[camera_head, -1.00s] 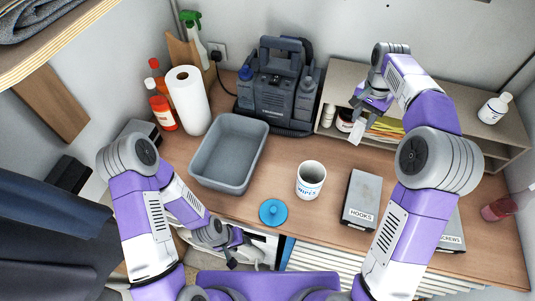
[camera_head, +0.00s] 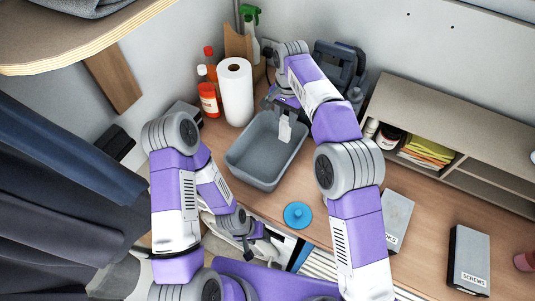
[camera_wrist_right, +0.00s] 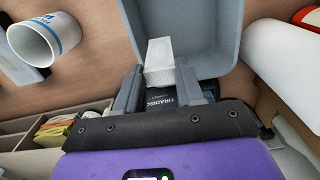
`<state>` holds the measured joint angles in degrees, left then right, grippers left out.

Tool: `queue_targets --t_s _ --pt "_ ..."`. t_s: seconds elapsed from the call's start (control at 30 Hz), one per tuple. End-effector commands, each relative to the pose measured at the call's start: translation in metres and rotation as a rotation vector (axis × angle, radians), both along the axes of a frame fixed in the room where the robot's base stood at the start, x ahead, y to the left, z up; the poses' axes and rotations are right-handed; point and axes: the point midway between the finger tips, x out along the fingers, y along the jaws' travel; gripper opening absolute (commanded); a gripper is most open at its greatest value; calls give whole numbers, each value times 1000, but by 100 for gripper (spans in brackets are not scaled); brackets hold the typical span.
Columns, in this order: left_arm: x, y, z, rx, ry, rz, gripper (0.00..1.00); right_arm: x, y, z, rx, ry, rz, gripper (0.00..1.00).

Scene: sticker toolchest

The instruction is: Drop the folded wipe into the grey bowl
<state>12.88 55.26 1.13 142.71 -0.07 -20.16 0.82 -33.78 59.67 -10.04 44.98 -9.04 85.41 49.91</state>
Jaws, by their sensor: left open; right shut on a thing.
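The grey bowl (camera_head: 243,172), a deep rectangular tub, stands on the bench left of centre in the head view; its wall also shows at the top of the right wrist view (camera_wrist_right: 208,28). My right gripper (camera_head: 284,114) is shut on the folded wipe (camera_head: 285,129), a small white piece hanging down from the fingertips. In the head view the wipe overlaps the bowl's far right part, apparently above it. In the right wrist view the wipe (camera_wrist_right: 159,58) sticks out past the two fingers (camera_wrist_right: 156,86). My left gripper (camera_head: 247,243) is open and empty, low at the bench's front edge.
A paper roll (camera_head: 236,92) and red bottles (camera_head: 208,98) stand behind the bowl at left. A dark tool case (camera_head: 345,70) is behind it. A blue lid (camera_head: 298,215) lies in front. A white mug (camera_wrist_right: 42,42) shows in the right wrist view. Shelves (camera_head: 470,110) stand right.

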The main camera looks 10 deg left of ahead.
Motion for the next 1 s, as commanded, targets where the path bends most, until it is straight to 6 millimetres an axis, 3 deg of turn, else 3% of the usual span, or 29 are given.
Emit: queue_targets --t_s 0.1,0.27,0.57,0.7,1.0 --pt "0 0 1 0 0 0 49 -8 22 -2 0 0 23 6" --pt "0 0 1 0 0 0 49 -13 35 -4 1 0 37 6" --pt "0 0 1 0 0 0 49 -14 36 -32 -1 3 38 6" --pt "0 0 -14 0 0 0 49 -14 36 -52 0 1 37 6" --pt "0 0 -23 0 0 0 49 -14 36 -64 1 0 37 6"
